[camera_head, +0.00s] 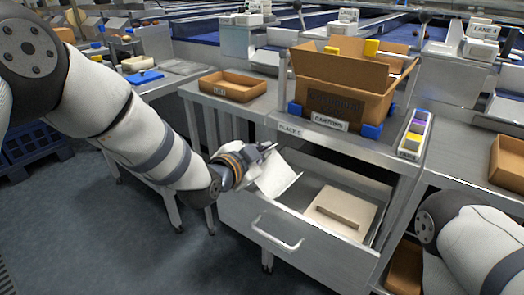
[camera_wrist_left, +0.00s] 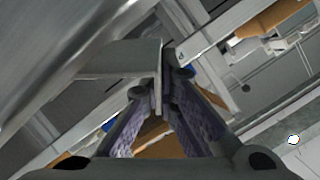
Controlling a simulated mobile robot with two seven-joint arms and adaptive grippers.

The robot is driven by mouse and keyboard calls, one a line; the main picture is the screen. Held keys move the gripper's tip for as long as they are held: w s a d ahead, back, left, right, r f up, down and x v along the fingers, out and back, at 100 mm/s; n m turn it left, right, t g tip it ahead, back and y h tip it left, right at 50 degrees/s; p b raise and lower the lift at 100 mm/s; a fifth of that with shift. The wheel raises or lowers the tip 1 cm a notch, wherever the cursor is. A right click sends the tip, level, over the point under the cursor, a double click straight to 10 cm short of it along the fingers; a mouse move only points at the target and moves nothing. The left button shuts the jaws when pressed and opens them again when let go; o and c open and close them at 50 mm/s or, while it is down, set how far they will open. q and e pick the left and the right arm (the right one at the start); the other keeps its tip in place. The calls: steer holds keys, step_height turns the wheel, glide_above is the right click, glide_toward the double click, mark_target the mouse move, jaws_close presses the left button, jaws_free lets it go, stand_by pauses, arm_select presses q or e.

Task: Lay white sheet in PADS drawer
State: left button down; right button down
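The white sheet (camera_head: 276,181) hangs tilted from my left gripper (camera_head: 266,152), above the left part of an open drawer (camera_head: 263,224). The left wrist view shows the pale sheet (camera_wrist_left: 115,60) pinched between the two fingertips (camera_wrist_left: 165,90). The drawer is pulled out under the counter and has a front handle. A flat pale stack (camera_head: 345,207) with a darker strip lies in its right part. I cannot read a PADS label on the drawer. My right gripper is not in view; only my right arm shows at the lower right.
An open cardboard carton (camera_head: 343,88) stands on the counter above the drawer, between blue corner blocks. A shallow brown tray (camera_head: 232,86) sits to its left. A strip of coloured blocks (camera_head: 415,135) lies at the counter's right edge, and another brown box (camera_head: 508,160) farther right.

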arm_select(q)
steer(key=shift+f, duration=0.35)
steer(key=c, duration=1.8)
jaws_free()
steer(key=shift+s, duration=0.1)
